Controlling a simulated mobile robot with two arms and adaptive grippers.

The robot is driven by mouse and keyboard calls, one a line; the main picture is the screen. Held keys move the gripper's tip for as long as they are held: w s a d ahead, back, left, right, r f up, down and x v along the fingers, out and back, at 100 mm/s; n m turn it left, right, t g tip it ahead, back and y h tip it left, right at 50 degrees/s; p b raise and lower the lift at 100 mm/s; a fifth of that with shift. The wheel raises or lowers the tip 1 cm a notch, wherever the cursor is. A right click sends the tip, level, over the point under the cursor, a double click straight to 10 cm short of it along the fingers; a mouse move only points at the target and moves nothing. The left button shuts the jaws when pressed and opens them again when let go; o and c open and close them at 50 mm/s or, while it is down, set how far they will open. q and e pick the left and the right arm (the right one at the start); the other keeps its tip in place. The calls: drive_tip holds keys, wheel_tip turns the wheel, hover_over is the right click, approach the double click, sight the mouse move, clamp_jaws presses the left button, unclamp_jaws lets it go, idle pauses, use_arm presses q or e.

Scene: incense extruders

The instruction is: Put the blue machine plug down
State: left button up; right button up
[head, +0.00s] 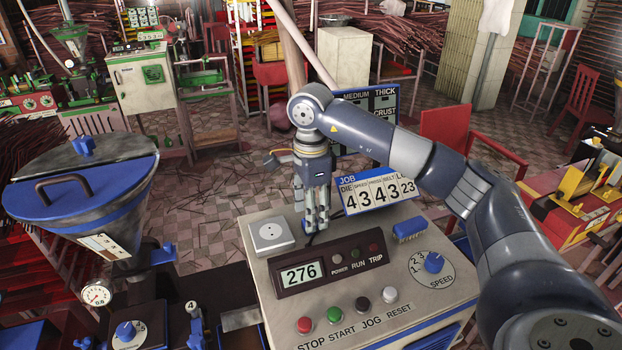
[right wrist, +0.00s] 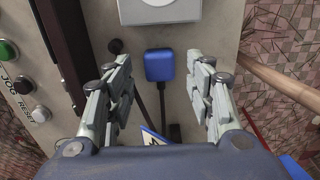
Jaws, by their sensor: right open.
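The blue machine plug (right wrist: 159,66) lies on the beige cabinet top in the right wrist view, close to the white socket plate (right wrist: 160,10) but apart from it. A dark cord runs from the plug back toward my gripper. My right gripper (right wrist: 158,62) is open, its fingers on either side of the plug with gaps showing. In the head view my right gripper (head: 316,222) points down at the back of the cabinet top, right of the socket plate (head: 271,236). My left gripper is not in view.
The beige control cabinet (head: 250,262) carries a display box (head: 325,271), coloured buttons and a speed knob (head: 434,262). A blue brush (head: 409,229) lies at its back right. A job sign (head: 377,193) stands behind. A blue-lidded hopper (head: 80,185) stands at left.

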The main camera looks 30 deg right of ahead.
wheel_tip(320, 180, up, 10)
drive_tip(key=shift+r, duration=0.15)
idle(0.3)
idle(0.5)
